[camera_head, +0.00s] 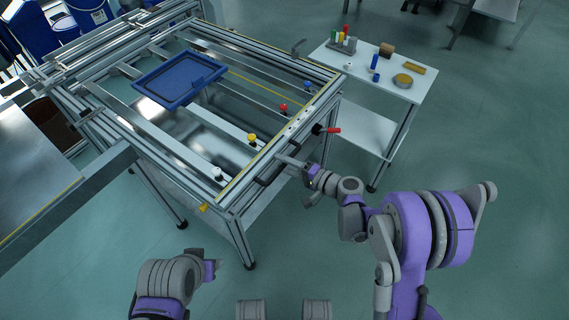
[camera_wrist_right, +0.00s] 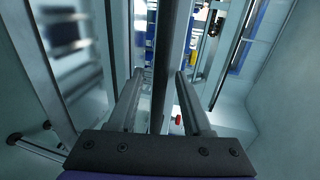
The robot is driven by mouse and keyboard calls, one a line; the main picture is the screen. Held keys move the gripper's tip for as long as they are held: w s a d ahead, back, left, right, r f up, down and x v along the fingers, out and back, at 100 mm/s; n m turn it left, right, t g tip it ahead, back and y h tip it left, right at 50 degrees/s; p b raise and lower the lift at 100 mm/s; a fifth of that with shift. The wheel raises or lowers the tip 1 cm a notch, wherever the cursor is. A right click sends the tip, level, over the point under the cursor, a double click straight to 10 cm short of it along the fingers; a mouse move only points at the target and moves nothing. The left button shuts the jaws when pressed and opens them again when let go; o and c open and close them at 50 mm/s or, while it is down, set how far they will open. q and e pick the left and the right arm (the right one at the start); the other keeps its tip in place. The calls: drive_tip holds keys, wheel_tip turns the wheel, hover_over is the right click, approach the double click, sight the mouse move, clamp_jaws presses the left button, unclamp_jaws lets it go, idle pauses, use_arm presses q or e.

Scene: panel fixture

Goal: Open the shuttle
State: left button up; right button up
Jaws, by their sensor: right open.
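The panel fixture is an aluminium profile frame (camera_head: 226,204) on legs, with a blue rectangular frame (camera_head: 180,80) lying on its cross rails. I cannot tell for sure which part is the shuttle. A dark bar handle (camera_head: 264,178) runs along the front right side of the fixture. My right gripper (camera_head: 281,160) is at this handle. In the right wrist view, a dark bar (camera_wrist_right: 168,70) passes between the two spread fingers of my right gripper (camera_wrist_right: 160,85), and it looks ungripped.
White (camera_head: 217,173), yellow (camera_head: 252,138), red (camera_head: 284,107) and blue (camera_head: 308,87) knobs line the fixture's right side. A red-handled lever (camera_head: 331,130) sticks out there. A white side table (camera_head: 400,97) holds small parts. A grey bench (camera_head: 30,170) stands left.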

clamp_jaws()
idle(1.3)
